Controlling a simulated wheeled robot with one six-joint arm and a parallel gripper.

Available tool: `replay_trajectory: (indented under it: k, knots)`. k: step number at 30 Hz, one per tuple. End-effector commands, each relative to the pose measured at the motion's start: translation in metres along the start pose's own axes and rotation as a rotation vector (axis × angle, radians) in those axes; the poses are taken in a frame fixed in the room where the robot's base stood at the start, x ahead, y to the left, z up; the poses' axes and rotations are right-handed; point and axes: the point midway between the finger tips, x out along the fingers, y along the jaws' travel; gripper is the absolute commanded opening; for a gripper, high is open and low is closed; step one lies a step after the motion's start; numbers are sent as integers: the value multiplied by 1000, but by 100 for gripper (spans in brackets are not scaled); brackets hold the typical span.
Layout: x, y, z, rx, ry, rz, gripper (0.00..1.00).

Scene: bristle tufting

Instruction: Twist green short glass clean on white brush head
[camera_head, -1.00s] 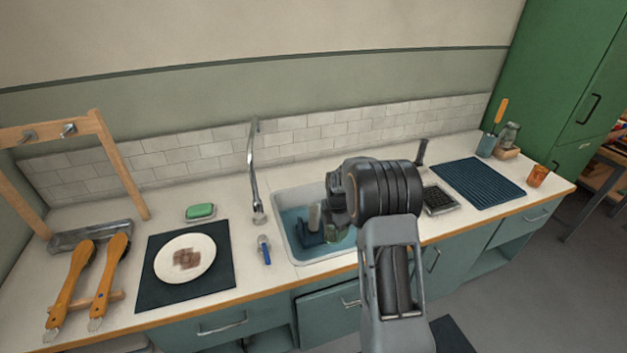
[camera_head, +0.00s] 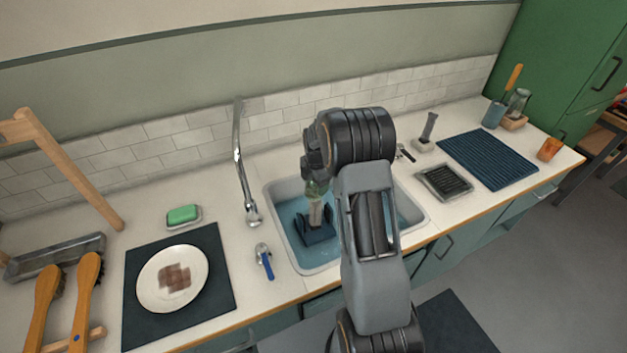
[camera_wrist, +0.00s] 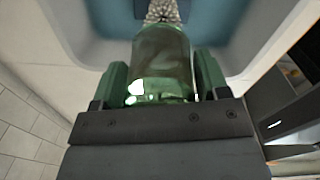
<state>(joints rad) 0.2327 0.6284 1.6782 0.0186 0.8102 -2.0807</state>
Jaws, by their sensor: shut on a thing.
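My gripper (camera_wrist: 160,88) is shut on the green short glass (camera_wrist: 162,55), with a finger on each side of it in the wrist view. In the head view the green glass (camera_head: 316,188) shows only in part below my dark wrist, over the sink. The white brush head (camera_head: 315,215) stands upright on a dark base (camera_head: 318,237) in the sink, directly below the glass. In the wrist view the bristle tip (camera_wrist: 162,12) shows just past the glass's far end. I cannot tell whether the tip is inside the glass.
The sink (camera_head: 285,246) holds blue water, with a tall faucet (camera_head: 239,150) at its left rim. A plate (camera_head: 150,285) with a brown stain lies on a dark mat. A ribbed blue mat (camera_head: 487,158) is clear at right.

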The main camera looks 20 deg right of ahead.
Motion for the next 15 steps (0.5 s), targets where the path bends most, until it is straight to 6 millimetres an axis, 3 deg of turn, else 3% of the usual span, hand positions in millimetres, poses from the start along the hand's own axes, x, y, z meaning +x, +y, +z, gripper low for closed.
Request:
replay_trajectory:
  k: [15]
  knots:
    - [39, -1, -1, -1, 0, 0, 33]
